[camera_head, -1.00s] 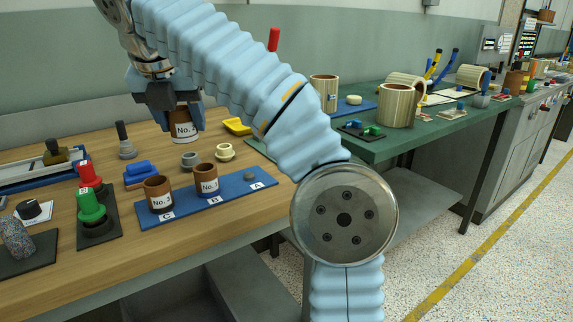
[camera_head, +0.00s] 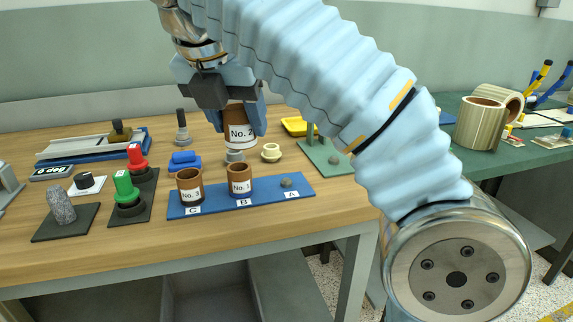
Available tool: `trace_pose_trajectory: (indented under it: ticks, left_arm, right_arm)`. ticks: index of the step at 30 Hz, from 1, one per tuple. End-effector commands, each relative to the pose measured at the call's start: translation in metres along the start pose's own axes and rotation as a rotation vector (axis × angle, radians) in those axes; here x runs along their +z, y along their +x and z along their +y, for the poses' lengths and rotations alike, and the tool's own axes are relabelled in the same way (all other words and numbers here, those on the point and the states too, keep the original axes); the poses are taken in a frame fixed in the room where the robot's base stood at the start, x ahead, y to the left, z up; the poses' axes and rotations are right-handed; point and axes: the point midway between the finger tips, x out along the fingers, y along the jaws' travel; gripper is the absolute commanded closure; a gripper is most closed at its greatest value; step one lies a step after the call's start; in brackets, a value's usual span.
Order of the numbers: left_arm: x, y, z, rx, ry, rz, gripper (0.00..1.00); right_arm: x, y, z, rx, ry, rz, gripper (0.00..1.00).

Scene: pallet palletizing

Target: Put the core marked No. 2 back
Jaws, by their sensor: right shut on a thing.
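My right gripper (camera_head: 238,118) is shut on a brown core marked No. 2 (camera_head: 239,135), held upright above the table behind the blue board (camera_head: 265,198). The board has spots lettered C, B and A. A brown core (camera_head: 189,188), its number hard to read, stands at C. A brown core marked No. 1 (camera_head: 239,182) stands at B. Spot A holds no core; a small grey stub (camera_head: 286,183) shows there. My left gripper is not in view.
Behind the board are a grey ring (camera_head: 235,156), a cream spool (camera_head: 271,153), a blue block (camera_head: 184,161) and a yellow tray (camera_head: 296,126). Left stand a green knob (camera_head: 125,187), a red knob (camera_head: 136,156) and a grey stone-like cylinder (camera_head: 60,206). A green table (camera_head: 490,160) is at right.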

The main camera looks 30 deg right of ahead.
Motion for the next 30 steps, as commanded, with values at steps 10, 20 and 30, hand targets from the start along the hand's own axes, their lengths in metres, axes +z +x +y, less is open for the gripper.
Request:
trace_pose_trajectory:
  ticks: [10, 20, 30]
  left_arm:
    - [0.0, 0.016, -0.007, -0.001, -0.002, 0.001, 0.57]
    - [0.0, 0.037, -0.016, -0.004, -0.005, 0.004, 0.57]
    - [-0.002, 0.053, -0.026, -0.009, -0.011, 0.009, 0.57]
  right_arm:
    - [0.035, 0.051, -0.021, 0.001, 0.008, -0.005, 0.86]
    - [0.053, 0.119, -0.035, 0.004, 0.002, -0.005, 0.86]
    - [0.043, 0.16, -0.039, 0.004, 0.001, -0.006, 0.86]
